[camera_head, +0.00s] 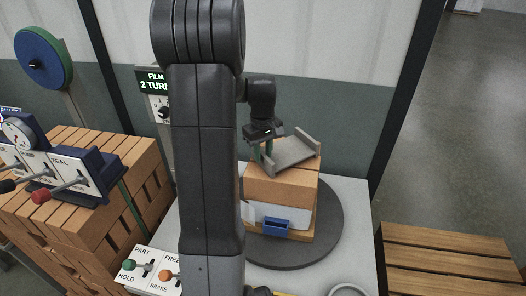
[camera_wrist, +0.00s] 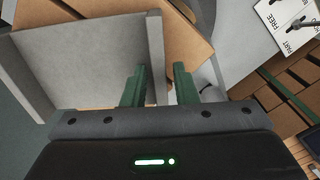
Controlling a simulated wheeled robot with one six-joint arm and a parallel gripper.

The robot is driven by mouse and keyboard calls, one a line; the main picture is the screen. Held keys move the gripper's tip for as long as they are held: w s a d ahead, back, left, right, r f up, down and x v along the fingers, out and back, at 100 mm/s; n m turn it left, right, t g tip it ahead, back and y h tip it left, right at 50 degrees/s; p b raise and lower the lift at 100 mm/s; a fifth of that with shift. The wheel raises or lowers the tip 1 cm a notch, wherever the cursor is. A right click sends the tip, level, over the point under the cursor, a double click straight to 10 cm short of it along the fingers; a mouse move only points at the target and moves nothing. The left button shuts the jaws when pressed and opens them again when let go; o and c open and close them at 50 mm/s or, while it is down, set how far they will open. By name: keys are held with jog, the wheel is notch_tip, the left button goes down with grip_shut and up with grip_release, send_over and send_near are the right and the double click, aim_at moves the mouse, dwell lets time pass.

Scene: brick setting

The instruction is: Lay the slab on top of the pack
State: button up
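The slab (camera_head: 288,152) is a grey plate with a raised wall on two opposite sides. In the head view it is over the top of the pack (camera_head: 283,190), a tan block of bricks on a round dark turntable (camera_head: 335,225). It is turned at an angle to the pack; I cannot tell whether it touches it. My gripper (camera_head: 264,153) is at the slab's left wall. Tan bricks show beneath the slab.
A blue clip-like part (camera_head: 276,226) is on the pack's front. Stacked bricks (camera_head: 75,225) with a gauge and lever panel stand at left. A lever panel (camera_head: 150,268) is at the front. A slatted wooden pallet (camera_head: 450,265) lies at right.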

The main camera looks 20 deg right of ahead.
jog(key=shift+o, duration=0.4)
jog(key=shift+r, duration=0.1)
notch_tip(320, 180, up, 12)
jog(key=b, duration=0.1)
